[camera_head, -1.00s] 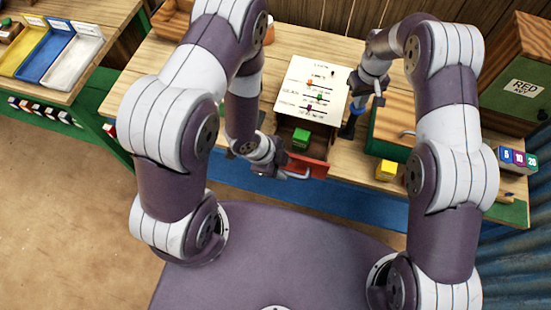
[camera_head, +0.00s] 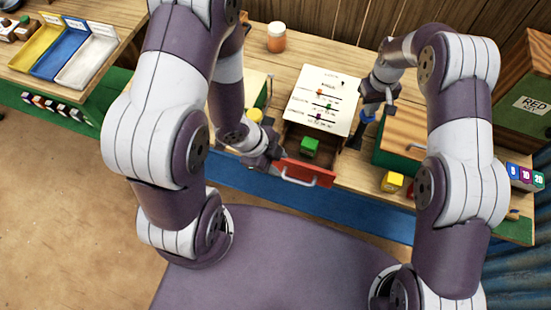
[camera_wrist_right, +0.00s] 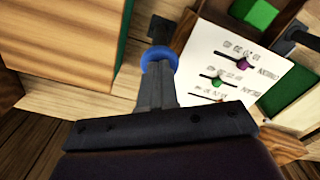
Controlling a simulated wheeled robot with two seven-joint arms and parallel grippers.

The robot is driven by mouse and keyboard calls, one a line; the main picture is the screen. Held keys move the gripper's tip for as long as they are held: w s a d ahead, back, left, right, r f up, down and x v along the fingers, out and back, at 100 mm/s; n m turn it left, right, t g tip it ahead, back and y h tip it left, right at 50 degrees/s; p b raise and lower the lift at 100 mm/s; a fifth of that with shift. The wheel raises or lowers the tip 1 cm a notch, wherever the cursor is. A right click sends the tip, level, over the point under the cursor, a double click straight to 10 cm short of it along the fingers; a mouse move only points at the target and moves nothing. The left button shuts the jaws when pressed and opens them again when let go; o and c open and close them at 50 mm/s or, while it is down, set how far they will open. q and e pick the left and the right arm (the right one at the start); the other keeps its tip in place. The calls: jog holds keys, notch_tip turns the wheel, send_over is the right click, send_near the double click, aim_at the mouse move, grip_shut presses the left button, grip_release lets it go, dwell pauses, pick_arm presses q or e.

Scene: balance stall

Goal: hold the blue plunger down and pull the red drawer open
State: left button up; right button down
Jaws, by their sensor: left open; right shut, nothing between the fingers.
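The red drawer (camera_head: 303,173) stands pulled out from the front of the box with the white printed top (camera_head: 323,98). A green block (camera_head: 310,146) lies inside it. The drawer's pale handle (camera_head: 314,182) is free. My left gripper (camera_head: 275,160) is open and empty at the left end of the drawer front, apart from the handle. The blue plunger (camera_wrist_right: 158,58) shows in the right wrist view at the tips of my right gripper (camera_wrist_right: 157,76). These fingers are shut with nothing between them and appear to press on its top; exact contact is hard to tell.
A yellow block (camera_head: 391,182) and a green box (camera_head: 400,142) stand to the right. An orange jar (camera_head: 276,37) stands behind. Yellow, blue and white trays (camera_head: 85,55) lie at far left. Open floor lies in front on the left.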

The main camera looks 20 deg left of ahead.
notch_tip(320, 180, up, 8)
jog(key=p, duration=0.4)
jog(key=shift+r+p, duration=0.15)
jog(key=shift+p, duration=0.2)
notch_tip(320, 180, up, 13)
jog(key=p, duration=0.4)
jog(key=shift+p, duration=0.35)
jog(key=shift+f, duration=0.2)
